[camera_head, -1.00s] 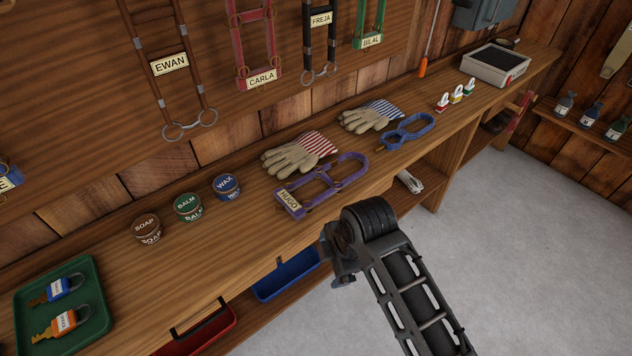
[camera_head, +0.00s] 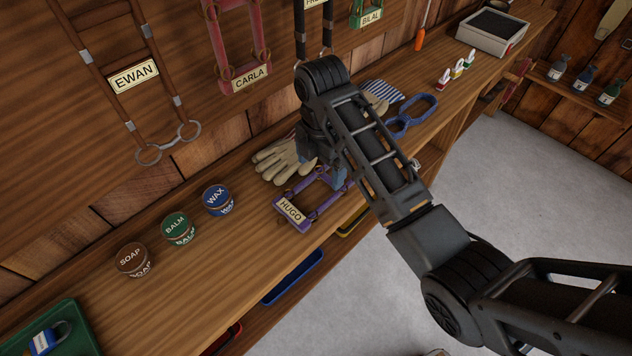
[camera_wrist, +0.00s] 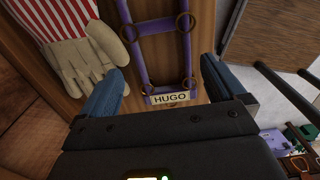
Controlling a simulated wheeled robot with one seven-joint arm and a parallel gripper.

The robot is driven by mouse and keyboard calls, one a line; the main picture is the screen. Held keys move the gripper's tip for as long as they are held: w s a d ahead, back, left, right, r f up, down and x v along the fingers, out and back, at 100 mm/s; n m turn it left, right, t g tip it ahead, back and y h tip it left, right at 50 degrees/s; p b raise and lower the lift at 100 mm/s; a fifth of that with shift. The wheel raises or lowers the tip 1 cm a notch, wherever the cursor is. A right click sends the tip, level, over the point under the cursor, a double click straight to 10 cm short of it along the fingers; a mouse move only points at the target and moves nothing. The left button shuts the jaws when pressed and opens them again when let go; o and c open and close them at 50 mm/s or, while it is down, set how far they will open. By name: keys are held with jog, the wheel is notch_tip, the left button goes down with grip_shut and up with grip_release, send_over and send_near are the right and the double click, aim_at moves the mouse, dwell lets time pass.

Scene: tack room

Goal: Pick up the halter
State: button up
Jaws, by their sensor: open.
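A purple halter (camera_head: 291,210) with a HUGO name plate and brass-coloured rings lies flat on the wooden bench. My arm hides its far part in the head view. In the wrist view the halter (camera_wrist: 141,62) runs up between my fingers, with the HUGO plate nearest me. My gripper (camera_wrist: 163,72) is open and empty, its blue fingers on either side of the plate end. In the head view my gripper (camera_head: 336,176) is over the halter; I cannot tell how high.
A red-striped work glove (camera_wrist: 80,50) lies left of the halter in the wrist view. The bench (camera_head: 190,285) also holds wax (camera_head: 217,200), balm and soap tins, and blue goggles-like item (camera_head: 411,117). Named halters, such as CARLA's (camera_head: 246,80), hang on the wall behind.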

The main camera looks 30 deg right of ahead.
aim_at(319, 192)
jog(key=f, duration=0.6)
jog(key=shift+s+a+f+p, duration=0.15)
jog(key=shift+s+f+p, duration=0.05)
jog(key=shift+f+p, duration=0.1)
jog(key=shift+c, duration=0.3)
jog(key=shift+r, duration=0.1)
jog(key=c, duration=0.9)
